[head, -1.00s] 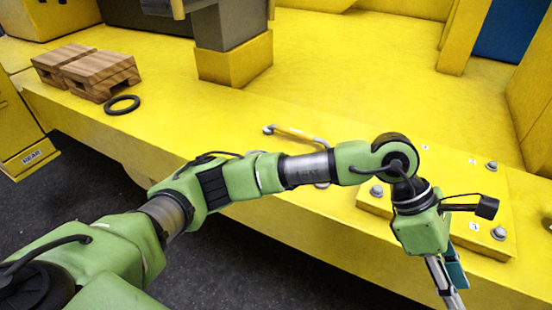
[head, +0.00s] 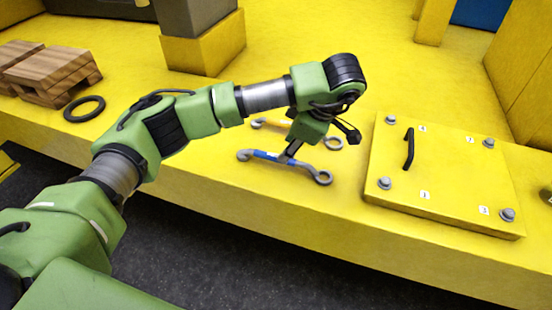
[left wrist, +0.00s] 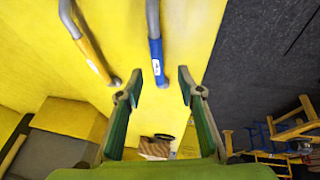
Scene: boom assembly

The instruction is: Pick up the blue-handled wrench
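In the left wrist view the blue handle (left wrist: 157,62) shows between the two spread fingers of my left gripper (left wrist: 158,84), with a gap on each side. I cannot tell how far the fingertips are above the deck. A second wrench with a yellow-orange handle (left wrist: 94,58) lies beside it, and it also shows behind my gripper in the head view (head: 262,123). My right gripper is not in view.
A yellow plate (head: 450,185) with bolts and a black handle (head: 408,148) lies to the right. Wooden blocks (head: 50,75) and a black ring (head: 84,109) are at the left. The deck's front edge drops to a dark floor (head: 230,260).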

